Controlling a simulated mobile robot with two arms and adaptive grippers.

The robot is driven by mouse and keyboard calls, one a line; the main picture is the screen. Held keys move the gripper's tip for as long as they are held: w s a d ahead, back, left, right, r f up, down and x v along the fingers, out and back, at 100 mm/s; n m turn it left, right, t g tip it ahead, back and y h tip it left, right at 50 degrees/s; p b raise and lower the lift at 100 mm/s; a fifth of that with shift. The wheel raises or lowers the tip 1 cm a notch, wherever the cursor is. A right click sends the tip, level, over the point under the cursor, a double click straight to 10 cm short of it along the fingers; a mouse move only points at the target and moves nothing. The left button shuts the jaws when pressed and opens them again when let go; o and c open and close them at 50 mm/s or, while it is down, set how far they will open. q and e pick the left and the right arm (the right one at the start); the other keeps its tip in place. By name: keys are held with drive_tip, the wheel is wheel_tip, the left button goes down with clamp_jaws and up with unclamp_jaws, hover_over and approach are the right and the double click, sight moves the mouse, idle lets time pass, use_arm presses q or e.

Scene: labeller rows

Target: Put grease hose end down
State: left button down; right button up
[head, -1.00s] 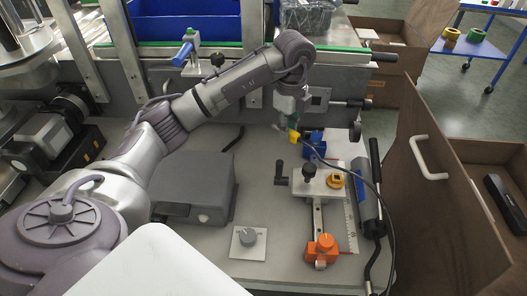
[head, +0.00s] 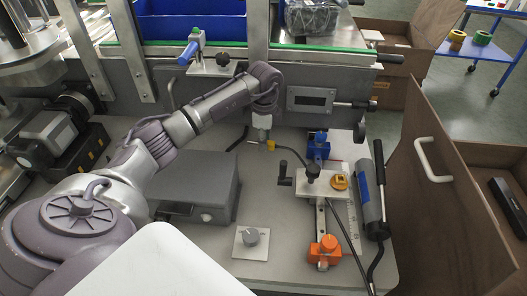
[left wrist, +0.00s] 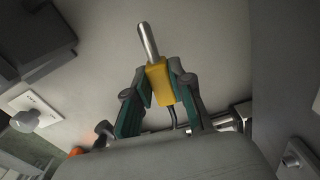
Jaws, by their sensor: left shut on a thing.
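The grease hose end shows in the left wrist view as a yellow block (left wrist: 160,82) with a silver metal tip (left wrist: 148,42). My left gripper (left wrist: 158,88) is shut on the yellow block, its green-padded fingers on either side; the tip points away from the gripper. In the head view the left gripper (head: 264,135) is over the rear of the grey bench, left of the blue clamp, with a little yellow (head: 271,145) showing below it. The dark hose (head: 292,152) runs right from it. Whether the tip touches the bench cannot be told. My right gripper is not in view.
A grey box (head: 205,190) and a dial plate (head: 251,243) are nearer. Bare bench (head: 270,185) lies between.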

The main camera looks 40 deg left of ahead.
sight(264, 158)
use_arm(q)
drive_tip(key=shift+a+f+b, duration=0.15)
drive_tip(key=shift+f+b, duration=0.2)
drive_tip(key=shift+f, duration=1.65)
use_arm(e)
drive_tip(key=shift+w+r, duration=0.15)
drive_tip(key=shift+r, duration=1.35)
use_arm(q)
drive_tip(key=shift+f, duration=0.35)
drive_tip(key=c, duration=1)
unclamp_jaws()
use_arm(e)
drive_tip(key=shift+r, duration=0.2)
use_arm(q)
drive_tip(key=shift+r, duration=0.4)
wheel_tip(264, 158, up, 7)
drive_tip(key=shift+r+p, duration=0.2)
drive_tip(key=shift+p, duration=0.45)
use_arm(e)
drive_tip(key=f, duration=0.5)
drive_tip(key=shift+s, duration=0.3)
